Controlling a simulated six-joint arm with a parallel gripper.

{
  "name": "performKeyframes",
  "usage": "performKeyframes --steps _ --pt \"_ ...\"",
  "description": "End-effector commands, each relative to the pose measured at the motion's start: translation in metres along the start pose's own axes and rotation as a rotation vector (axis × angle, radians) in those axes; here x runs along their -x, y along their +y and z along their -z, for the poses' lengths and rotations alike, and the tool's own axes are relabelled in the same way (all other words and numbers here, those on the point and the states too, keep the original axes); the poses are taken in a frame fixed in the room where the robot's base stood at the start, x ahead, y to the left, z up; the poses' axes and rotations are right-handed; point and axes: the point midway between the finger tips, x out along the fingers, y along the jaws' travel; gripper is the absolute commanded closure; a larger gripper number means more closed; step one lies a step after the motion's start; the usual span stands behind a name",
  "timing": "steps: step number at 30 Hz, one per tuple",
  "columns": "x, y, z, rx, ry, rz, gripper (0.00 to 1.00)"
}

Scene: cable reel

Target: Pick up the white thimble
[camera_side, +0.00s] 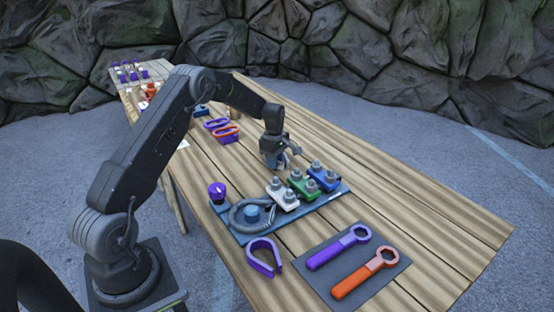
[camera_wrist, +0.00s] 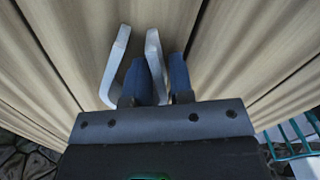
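The white thimble (camera_wrist: 116,58) is a pale U-shaped piece in the wrist view, its two arms pointing away from my gripper. My gripper (camera_wrist: 168,66) has two blue fingers, one on each side of the thimble's right arm, with no clear gap, so it looks shut on that arm. The left finger is inside the U. In the side view my gripper (camera_side: 280,162) points down over the table behind the block row. A pale grey piece (camera_side: 295,150) sticks out to its right. Whether the thimble touches the table is unclear.
A blue tray (camera_side: 330,198) holds a coiled cable, a purple knob (camera_side: 217,191) and white, green and blue bolted blocks close to my gripper. A purple U-piece (camera_side: 263,257) and a mat with purple (camera_side: 338,248) and orange (camera_side: 365,272) wrenches lie nearer. Bare planks lie right.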

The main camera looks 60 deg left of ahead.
Motion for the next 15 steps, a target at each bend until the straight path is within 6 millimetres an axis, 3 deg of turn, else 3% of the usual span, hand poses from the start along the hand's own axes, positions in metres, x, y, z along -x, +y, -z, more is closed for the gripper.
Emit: performKeyframes --steps 4,10,15 --pt "0.0004 0.0001 -0.0001 0.000 0.000 0.000 0.81" --pt "0.0007 0.0001 -0.0002 0.000 0.000 0.000 1.00" --pt "0.0009 0.0002 -0.0002 0.000 0.000 -0.001 1.00"
